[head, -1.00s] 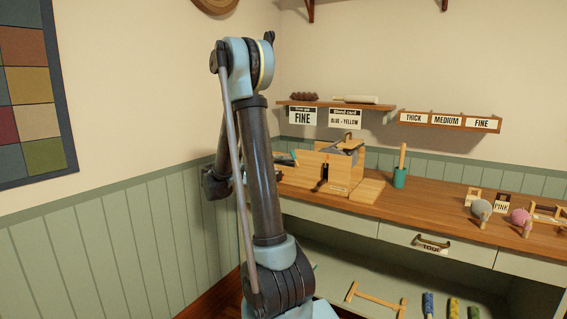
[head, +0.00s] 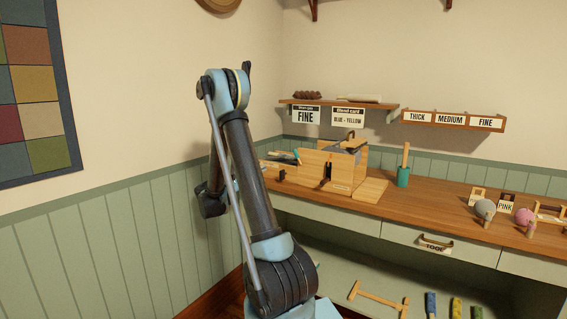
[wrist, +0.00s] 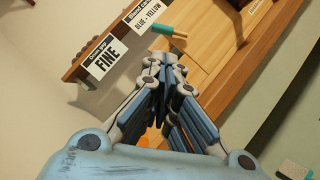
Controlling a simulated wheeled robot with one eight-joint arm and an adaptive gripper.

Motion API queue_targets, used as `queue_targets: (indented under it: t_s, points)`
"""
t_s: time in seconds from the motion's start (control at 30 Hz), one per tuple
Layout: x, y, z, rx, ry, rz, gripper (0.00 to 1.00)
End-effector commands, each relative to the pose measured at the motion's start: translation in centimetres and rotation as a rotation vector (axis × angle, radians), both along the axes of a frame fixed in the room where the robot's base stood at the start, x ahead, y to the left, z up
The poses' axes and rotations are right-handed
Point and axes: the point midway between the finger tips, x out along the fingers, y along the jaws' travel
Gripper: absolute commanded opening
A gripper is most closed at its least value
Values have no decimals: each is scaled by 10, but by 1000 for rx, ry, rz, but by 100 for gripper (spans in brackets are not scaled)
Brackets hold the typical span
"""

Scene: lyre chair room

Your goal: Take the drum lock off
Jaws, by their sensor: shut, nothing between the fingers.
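The wooden drum carder (head: 343,172) stands on the bench against the wall, with grey-dark parts on top. A small dark lever-like piece (head: 326,172) shows on its front; I cannot tell whether this is the drum lock. My gripper (wrist: 165,60) is shut and empty in the wrist view, its fingers together in front of brown wood. It touches nothing that I can make out.
A shelf with cards (head: 338,105) hangs above.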

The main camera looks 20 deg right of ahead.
Motion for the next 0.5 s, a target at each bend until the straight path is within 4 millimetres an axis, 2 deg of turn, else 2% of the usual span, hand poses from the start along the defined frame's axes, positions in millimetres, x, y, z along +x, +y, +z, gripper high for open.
queue_targets:
  t_s: [0.17, 0.5]
  points:
    - [1, -12, 3, 1, 0, -4, 0]
    - [8, -65, 19, 1, 0, -4, 0]
